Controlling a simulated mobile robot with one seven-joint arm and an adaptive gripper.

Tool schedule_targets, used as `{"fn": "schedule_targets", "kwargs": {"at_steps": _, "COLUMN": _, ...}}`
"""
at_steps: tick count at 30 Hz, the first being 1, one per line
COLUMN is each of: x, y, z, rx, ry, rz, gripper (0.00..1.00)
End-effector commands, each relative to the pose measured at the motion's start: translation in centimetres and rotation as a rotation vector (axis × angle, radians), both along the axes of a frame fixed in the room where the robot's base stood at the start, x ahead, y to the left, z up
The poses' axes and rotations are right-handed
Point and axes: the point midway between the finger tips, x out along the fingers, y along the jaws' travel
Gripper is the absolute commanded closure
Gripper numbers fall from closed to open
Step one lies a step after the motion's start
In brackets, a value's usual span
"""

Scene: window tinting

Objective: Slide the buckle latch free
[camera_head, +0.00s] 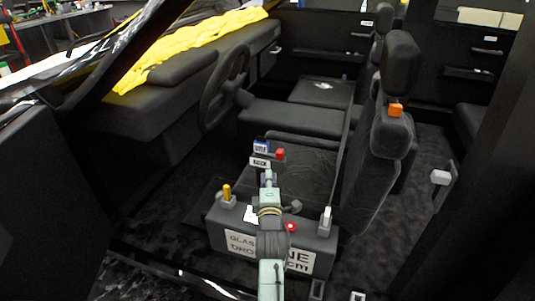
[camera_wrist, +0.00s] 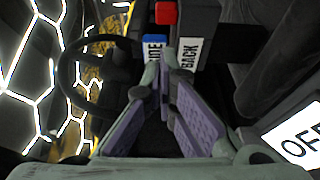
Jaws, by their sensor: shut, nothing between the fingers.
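A small block with a blue label (camera_head: 261,146) and a small red piece (camera_head: 280,154) stand by the front of the near seat, just beyond my gripper (camera_head: 268,178). They also show in the wrist view as a red block (camera_wrist: 166,13), a blue label ending in "IDE" (camera_wrist: 152,46) and a white "BACK" label (camera_wrist: 188,51). I cannot tell which part is the buckle latch. My gripper (camera_wrist: 163,78) is shut and empty. Its tips point toward the labels, seemingly short of them; contact cannot be made out.
A box with a white "GLASS" label (camera_head: 299,262) lies under my arm, with a yellow-topped peg (camera_head: 227,193) and a white-topped post (camera_head: 327,216). The seat back (camera_head: 375,150) rises at right, the steering wheel (camera_head: 224,88) at left. The door frame borders the opening.

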Motion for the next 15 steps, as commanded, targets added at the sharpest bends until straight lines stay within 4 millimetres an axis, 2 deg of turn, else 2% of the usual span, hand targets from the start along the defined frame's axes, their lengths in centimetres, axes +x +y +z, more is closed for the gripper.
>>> {"fn": "schedule_targets", "kwargs": {"at_steps": 8, "x": 0.5, "y": 0.1, "z": 0.2, "rx": 0.000, "ry": -0.002, "rz": 0.002, "gripper": 1.00}}
{"fn": "schedule_targets", "kwargs": {"at_steps": 11, "x": 1.6, "y": 0.1, "z": 0.3, "rx": 0.000, "ry": -0.001, "rz": 0.002, "gripper": 1.00}}
{"fn": "schedule_targets", "kwargs": {"at_steps": 15, "x": 4.2, "y": 0.2, "z": 0.4, "rx": -0.002, "ry": -0.001, "rz": 0.003, "gripper": 1.00}}
